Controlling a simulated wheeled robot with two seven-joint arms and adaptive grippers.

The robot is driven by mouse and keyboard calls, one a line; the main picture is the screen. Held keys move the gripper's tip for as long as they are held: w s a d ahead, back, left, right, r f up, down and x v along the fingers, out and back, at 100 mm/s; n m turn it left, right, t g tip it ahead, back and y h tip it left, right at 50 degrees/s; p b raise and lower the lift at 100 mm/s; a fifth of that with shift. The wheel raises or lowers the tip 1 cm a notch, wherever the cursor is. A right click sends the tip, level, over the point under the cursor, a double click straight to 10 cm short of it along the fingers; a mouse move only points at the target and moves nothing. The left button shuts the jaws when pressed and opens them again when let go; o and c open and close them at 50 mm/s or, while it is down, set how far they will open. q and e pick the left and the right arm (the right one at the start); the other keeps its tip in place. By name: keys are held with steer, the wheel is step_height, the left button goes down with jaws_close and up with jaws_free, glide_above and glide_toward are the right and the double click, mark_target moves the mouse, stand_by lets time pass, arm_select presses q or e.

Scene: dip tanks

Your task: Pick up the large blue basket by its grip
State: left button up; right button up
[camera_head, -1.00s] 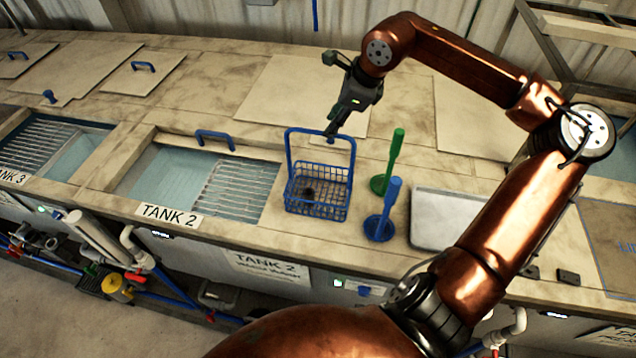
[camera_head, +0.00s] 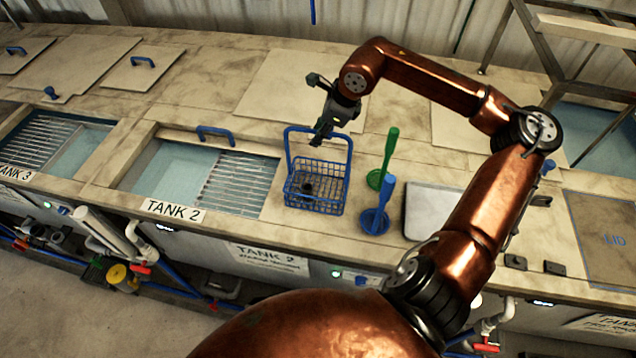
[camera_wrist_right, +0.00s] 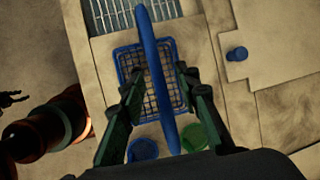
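The large blue basket (camera_head: 316,190) stands upright on the counter beside Tank 2, with a small dark thing inside. Its grip (camera_head: 342,139) is a tall blue loop over the mesh. My right gripper (camera_head: 322,134) is at the top of the grip, pointing down. In the right wrist view the gripper (camera_wrist_right: 160,75) is open, with one finger on each side of the grip bar (camera_wrist_right: 155,85) and visible gaps between. The basket mesh (camera_wrist_right: 131,66) lies beyond the fingers. My left gripper is not in view.
A blue stand (camera_head: 375,219) and a green stand (camera_head: 387,160) are close to the basket's right. A grey tray (camera_head: 425,212) lies farther right. The open Tank 2 (camera_head: 165,172) with its blue-handled lid is left. The counter behind is mostly clear.

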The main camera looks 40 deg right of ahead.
steer(key=shift+w+f, duration=0.1)
steer(key=shift+f+b, duration=0.2)
steer(key=shift+b, duration=0.2)
steer(key=shift+c, duration=0.5)
jaws_close()
steer(key=shift+r, duration=0.1)
stand_by(0.8)
